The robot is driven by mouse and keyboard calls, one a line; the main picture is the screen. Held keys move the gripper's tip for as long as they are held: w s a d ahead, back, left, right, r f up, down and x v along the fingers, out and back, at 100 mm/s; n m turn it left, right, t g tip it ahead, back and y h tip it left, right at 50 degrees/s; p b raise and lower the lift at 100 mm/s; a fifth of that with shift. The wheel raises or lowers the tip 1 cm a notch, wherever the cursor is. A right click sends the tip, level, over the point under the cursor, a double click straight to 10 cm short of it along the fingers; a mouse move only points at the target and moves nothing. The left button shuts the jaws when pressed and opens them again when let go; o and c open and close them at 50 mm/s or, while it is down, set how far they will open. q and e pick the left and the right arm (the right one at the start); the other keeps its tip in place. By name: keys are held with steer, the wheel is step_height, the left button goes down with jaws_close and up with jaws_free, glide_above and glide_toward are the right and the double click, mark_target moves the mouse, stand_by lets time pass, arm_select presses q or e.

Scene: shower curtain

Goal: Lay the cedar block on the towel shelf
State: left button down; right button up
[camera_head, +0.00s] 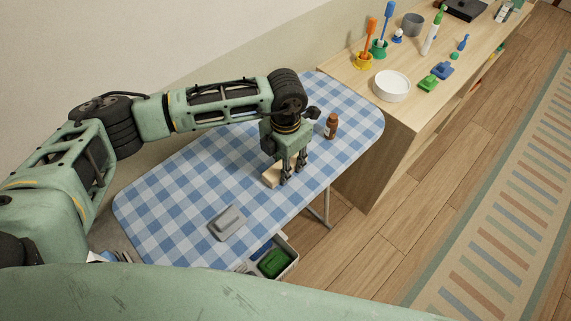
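A pale wooden block (271,177), which looks like the cedar block, is on the blue-and-white checked table, partly hidden by my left gripper. My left gripper (293,173) points down at the block with its two fingers apart. The fingertips are at or just beside the block; whether they press on it I cannot tell. My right gripper is out of view. No towel shelf can be clearly made out.
A brown bottle (331,126) stands close behind my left gripper. A grey object (228,222) lies on the checked table (165,205). A bin with a green item (273,262) is below its front edge. A wooden cabinet (390,130) holds brushes, a white bowl (392,86) and small items.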

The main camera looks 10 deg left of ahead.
arm_select(q)
steer(key=shift+r+p, duration=0.7)
steer(key=shift+r, duration=0.65)
steer(key=shift+r+p, duration=0.7)
steer(key=shift+r, duration=0.95)
